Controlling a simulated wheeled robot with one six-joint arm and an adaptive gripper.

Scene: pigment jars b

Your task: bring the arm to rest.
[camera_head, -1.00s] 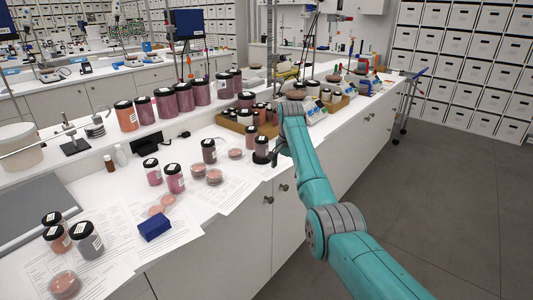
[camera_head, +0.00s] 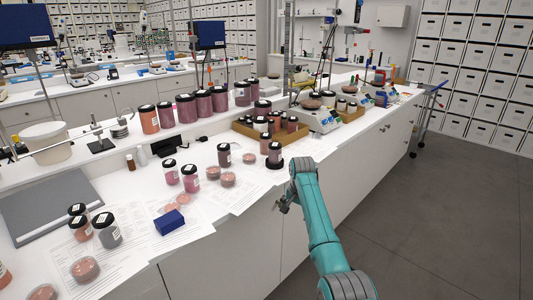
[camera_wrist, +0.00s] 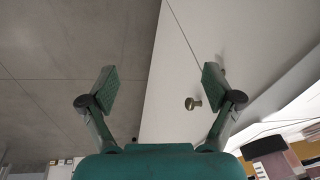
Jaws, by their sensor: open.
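My teal arm (camera_head: 318,220) reaches up from the lower right, in front of the white counter. My gripper (camera_head: 283,203) is just off the counter's front edge, against the cabinet fronts in the picture. It is partly hidden by its small size and angle there. In the wrist view my gripper (camera_wrist: 158,85) has its two fingers wide apart with nothing between them. Behind the fingers are a white cabinet door (camera_wrist: 175,80), a round knob (camera_wrist: 193,103) and the grey floor (camera_wrist: 70,35).
A dark-lidded jar (camera_head: 274,155) stands near the counter edge, close beyond my arm. Several jars, shallow dishes (camera_head: 228,179), papers and a blue box (camera_head: 169,221) cover the counter (camera_head: 250,200). A cardboard tray (camera_head: 245,131) holds small jars. Open grey floor (camera_head: 430,220) lies to the right.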

